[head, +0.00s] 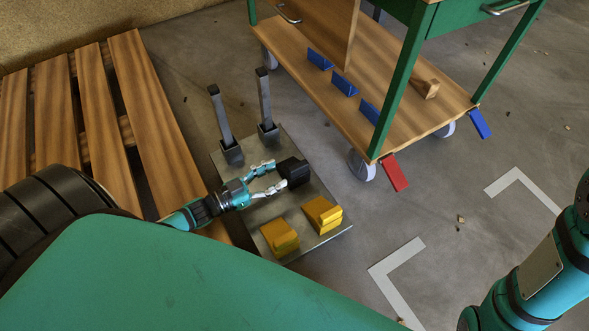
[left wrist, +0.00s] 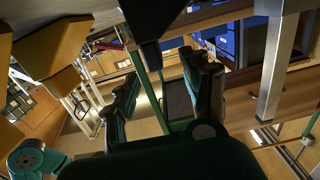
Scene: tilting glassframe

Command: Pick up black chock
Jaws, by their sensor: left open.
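The black chock (head: 295,172) sits on a grey metal plate (head: 310,247) in the head view, beyond two yellow chocks. My left gripper (head: 277,176) is open, its two fingers pointing right at the near end of the chock. The fingertips are close to the chock; I cannot tell whether they touch it. In the left wrist view a dark block, seemingly the black chock (left wrist: 152,18), shows at the top, past the open left gripper (left wrist: 163,82). My right gripper is not in view; only part of my right arm shows at the right edge.
Yellow chocks (head: 281,237) (head: 322,214) stand on the plate's near side. Two upright grey posts (head: 220,118) (head: 265,97) rise at its far side. A wooden pallet (head: 150,120) lies left. A wheeled trolley (head: 400,125) with blue chocks stands at the back right.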

